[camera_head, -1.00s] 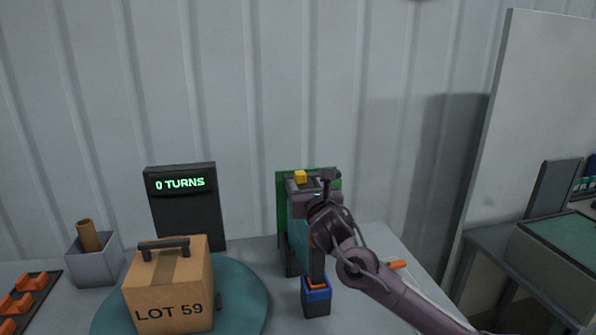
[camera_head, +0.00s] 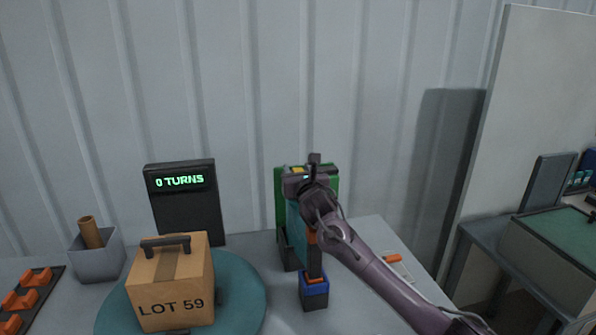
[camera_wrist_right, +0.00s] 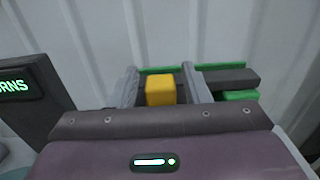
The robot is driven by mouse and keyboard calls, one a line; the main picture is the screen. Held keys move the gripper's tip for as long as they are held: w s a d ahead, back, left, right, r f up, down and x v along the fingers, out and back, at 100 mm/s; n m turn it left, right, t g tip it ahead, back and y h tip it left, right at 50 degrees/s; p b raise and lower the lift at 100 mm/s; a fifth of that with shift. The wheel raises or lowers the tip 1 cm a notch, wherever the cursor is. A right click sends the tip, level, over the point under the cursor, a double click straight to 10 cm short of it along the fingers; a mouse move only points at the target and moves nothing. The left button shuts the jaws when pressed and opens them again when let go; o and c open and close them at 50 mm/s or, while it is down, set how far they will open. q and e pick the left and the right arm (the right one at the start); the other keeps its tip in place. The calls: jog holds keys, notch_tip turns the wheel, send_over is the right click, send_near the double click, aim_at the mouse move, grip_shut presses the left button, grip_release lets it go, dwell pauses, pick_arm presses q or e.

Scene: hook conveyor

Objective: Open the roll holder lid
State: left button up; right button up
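The roll holder (camera_head: 280,212) is a green-backed unit with dark and teal parts against the back wall. A yellow block (camera_head: 296,169), seemingly the lid's tab, sits at its top. My right gripper (camera_head: 302,172) is at the top of the holder and hides much of it. In the right wrist view the yellow block (camera_wrist_right: 160,90) lies between its two fingers, with a gap on each side, so it is open. The lid itself is mostly hidden; I cannot make out its edges. My left gripper is not in view.
A carton marked LOT 59 (camera_head: 172,290) stands on a teal turntable (camera_head: 238,300) at left. Behind it is a display (camera_head: 185,205) reading 0 TURNS. A blue and black block (camera_head: 314,292) stands in front of the holder. A grey bin (camera_head: 97,262) is at far left.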

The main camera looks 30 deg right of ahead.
grip_shut()
